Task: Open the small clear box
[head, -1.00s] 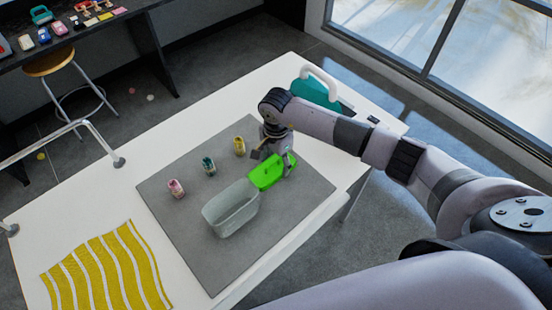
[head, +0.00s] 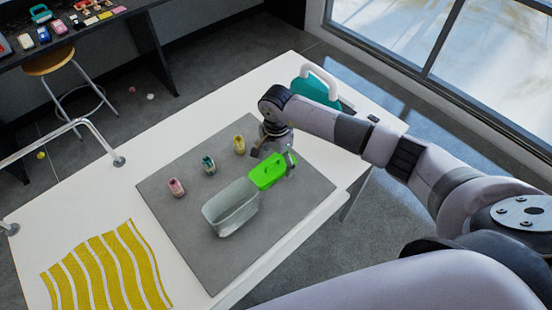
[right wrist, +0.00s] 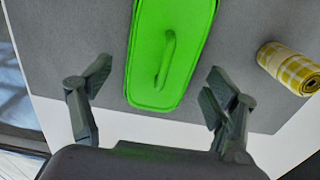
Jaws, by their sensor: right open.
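The small clear box (head: 230,208) stands open-topped on the grey mat in the head view, and its inside shows. A bright green lid with a raised handle (head: 266,171) lies apart from the box, just to its upper right, on the mat. My right gripper (head: 275,157) is over the lid. In the right wrist view the lid (right wrist: 172,20) is in front of my right gripper (right wrist: 157,74), whose fingers are spread wide with nothing between them. The lid's far end is cut off there. My left gripper is not in view.
Small pink (head: 176,188), green (head: 208,165) and yellow (head: 239,145) items stand on the mat (head: 160,215). A yellow checked roll (right wrist: 290,68) lies right of the lid in the wrist view. A striped yellow cloth (head: 108,270) and a teal case (head: 315,91) are on the white table.

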